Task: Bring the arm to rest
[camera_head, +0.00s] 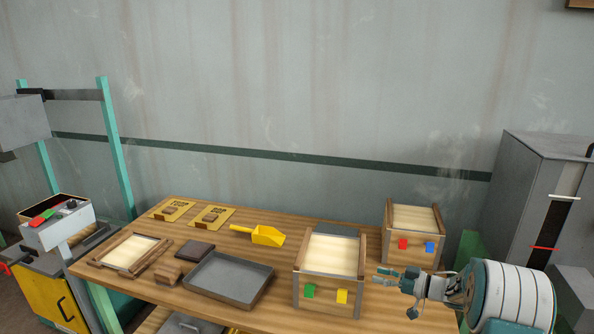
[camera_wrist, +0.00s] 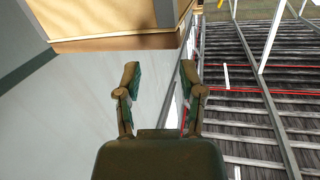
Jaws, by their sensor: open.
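My gripper (camera_head: 386,276) is at the right of the head view, at the end of my white and teal arm. It points left, in front of the right wooden box and beside the middle one. In the wrist view its two fingers (camera_wrist: 160,95) stand apart with nothing between them. The middle wooden box (camera_head: 312,292) has a green and a yellow tab on its front. The right wooden box (camera_head: 388,245) has a red and a blue tab. Both hold a pale fill.
The wooden table (camera_head: 190,298) also carries a grey tray (camera_head: 232,300), a yellow scoop (camera_head: 266,236), a framed pale tray (camera_head: 100,262), a dark block (camera_head: 195,249) and two yellow cards (camera_head: 172,209). A grey cabinet (camera_head: 525,190) stands at the right. A control console (camera_head: 58,225) stands at the left.

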